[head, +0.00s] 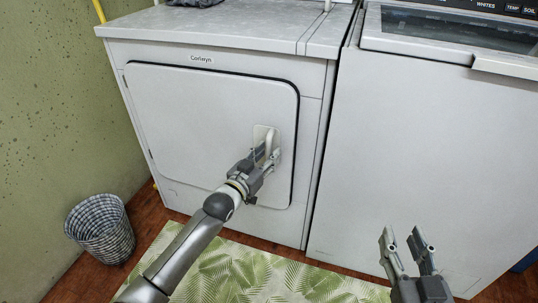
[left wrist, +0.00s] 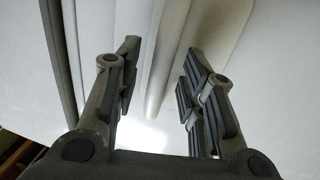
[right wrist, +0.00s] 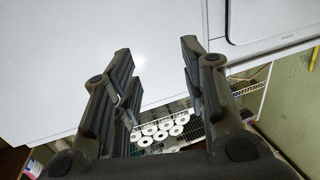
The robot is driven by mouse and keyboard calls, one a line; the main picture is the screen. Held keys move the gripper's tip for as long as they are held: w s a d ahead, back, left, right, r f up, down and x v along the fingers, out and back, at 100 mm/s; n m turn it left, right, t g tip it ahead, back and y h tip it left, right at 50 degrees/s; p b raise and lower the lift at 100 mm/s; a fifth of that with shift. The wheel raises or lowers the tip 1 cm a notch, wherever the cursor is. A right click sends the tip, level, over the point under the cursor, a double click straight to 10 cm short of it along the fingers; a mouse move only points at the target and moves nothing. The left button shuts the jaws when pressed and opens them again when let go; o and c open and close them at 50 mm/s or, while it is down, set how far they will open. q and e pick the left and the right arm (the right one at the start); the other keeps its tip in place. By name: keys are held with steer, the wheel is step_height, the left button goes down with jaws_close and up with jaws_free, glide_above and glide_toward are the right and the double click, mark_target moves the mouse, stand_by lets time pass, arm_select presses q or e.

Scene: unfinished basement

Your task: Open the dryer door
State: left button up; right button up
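The white dryer (head: 210,55) stands against the wall with its door (head: 190,125) closed. A pale vertical handle (head: 270,138) sits near the door's right edge. My left gripper (head: 266,158) is at the handle, its fingers open on either side of the handle's lower part. In the left wrist view the handle (left wrist: 166,55) runs between the spread fingers (left wrist: 158,85), with a gap visible at both sides. My right gripper (head: 402,240) is open and empty in front of the washer's lower front. Its fingers (right wrist: 160,75) also show apart in the right wrist view.
A white washer (head: 420,150) stands close beside the dryer on the right. A woven basket (head: 100,232) is on the floor at the left, by the green wall. A leaf-pattern rug (head: 250,278) lies before the dryer. White rolls (right wrist: 165,132) show on a rack.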

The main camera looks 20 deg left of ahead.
arm_select(q)
steer(key=shift+w+d, duration=0.2)
steer(key=shift+w, duration=0.5)
arm_select(e)
steer(key=shift+a+r+t+y, duration=0.15)
steer(key=shift+r+t+y, duration=0.15)
steer(key=shift+r+t, duration=0.55)
steer(key=shift+r+g, duration=0.25)
arm_select(q)
jaws_close()
